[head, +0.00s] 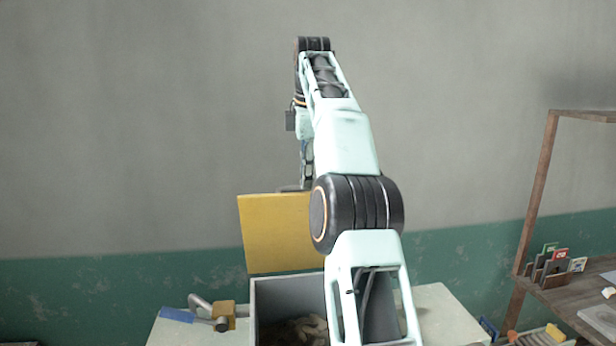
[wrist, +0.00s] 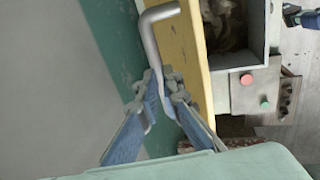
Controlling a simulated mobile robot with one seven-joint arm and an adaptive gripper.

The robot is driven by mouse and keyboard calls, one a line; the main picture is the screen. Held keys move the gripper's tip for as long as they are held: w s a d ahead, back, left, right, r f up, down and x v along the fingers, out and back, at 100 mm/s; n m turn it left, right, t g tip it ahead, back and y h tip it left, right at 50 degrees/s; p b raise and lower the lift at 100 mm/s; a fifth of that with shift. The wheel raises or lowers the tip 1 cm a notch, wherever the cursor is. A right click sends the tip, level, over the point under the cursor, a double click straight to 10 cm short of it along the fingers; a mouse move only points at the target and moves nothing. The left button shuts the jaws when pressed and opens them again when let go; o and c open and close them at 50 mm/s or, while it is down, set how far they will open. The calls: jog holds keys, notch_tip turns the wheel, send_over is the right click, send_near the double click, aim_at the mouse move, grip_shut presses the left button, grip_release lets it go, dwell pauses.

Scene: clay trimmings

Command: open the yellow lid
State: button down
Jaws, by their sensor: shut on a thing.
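The yellow lid (head: 280,228) stands raised, nearly upright, at the back of a grey box (head: 283,292). In the wrist view the lid (wrist: 190,45) shows as a narrow yellow strip beside the box. A bent metal bar handle (wrist: 152,42) runs along its outer side. My gripper (wrist: 161,92) is shut on the handle, with its blue fingers either side of the bar. In the head view my gripper is mostly hidden behind my arm. Pale clay trimmings (head: 300,329) lie inside the box.
The box stands on a pale table (head: 440,308). A metal tool with blue and yellow parts (head: 210,312) lies left of the box. A wooden shelf (head: 535,190) stands right.

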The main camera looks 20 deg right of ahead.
jog(key=shift+x, duration=1)
jog(key=c, duration=2.4)
grip_release()
jog(key=shift+o, duration=1.2)
jog(key=shift+w+f, duration=0.15)
jog(key=shift+o, duration=1)
jog(key=shift+w+d+f, duration=0.15)
jog(key=shift+w+f, duration=0.15)
jog(key=shift+w, duration=0.45)
jog(key=shift+s+r, duration=0.4)
jog(key=shift+s, duration=0.1)
jog(key=shift+w, duration=0.15)
